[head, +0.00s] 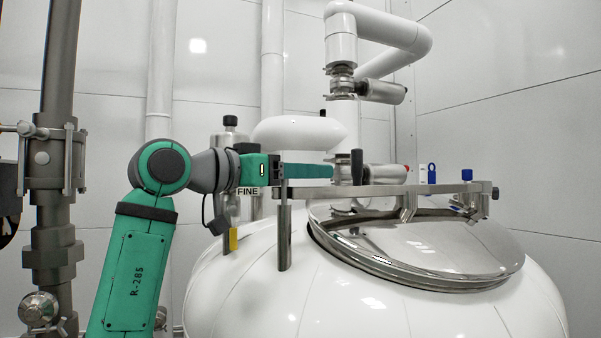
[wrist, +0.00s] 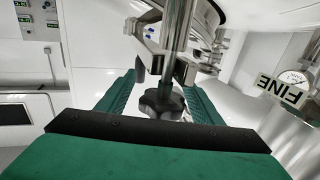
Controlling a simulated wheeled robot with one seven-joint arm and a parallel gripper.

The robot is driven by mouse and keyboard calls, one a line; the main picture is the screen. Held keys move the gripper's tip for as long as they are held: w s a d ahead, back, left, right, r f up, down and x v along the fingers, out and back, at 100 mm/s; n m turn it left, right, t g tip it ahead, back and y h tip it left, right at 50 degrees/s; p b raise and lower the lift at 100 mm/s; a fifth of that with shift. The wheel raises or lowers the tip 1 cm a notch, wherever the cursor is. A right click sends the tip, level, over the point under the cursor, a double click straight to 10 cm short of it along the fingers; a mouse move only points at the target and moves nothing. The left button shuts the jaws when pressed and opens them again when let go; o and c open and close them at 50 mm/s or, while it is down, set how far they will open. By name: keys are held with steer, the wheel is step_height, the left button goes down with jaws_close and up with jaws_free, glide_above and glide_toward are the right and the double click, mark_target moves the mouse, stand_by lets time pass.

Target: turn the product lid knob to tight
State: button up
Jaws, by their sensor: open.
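The product lid knob is a black star-shaped knob (wrist: 162,104) on a metal stem, in the middle of the wrist view. My gripper (wrist: 162,84) is open, with one green finger on each side of the knob. A gap shows at the left of the knob; at the right the finger is close, and I cannot tell if it touches. In the head view my gripper (head: 331,170) points right above the tank, and its finger hides the knob. The shiny oval lid (head: 430,245) lies on the white tank under a metal crossbar (head: 400,189).
A metal post (head: 284,240) stands below my gripper. A black upright handle (head: 357,166) and a steel valve (head: 384,175) are just beyond my fingertips. White pipes (head: 382,25) hang above. Dark piping (head: 55,170) is at left.

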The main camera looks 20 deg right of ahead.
steer(key=shift+a, duration=0.15)
steer(key=c, duration=1)
steer(key=shift+s+m+g+h, duration=0.25)
steer(key=shift+m+g+h, duration=0.15)
steer(key=shift+m+g, duration=0.95)
steer(key=shift+s+m+g, duration=0.25)
steer(key=shift+m+g, duration=0.3)
steer(key=shift+g, duration=0.65)
steer(key=shift+s+m+g, duration=0.2)
steer(key=shift+m+g, duration=0.3)
steer(key=shift+g, duration=0.65)
steer(key=o, duration=1)
steer(key=a, duration=1)
steer(key=shift+w+a, duration=0.35)
steer(key=shift+w, duration=0.05)
steer(key=shift+w, duration=0.1)
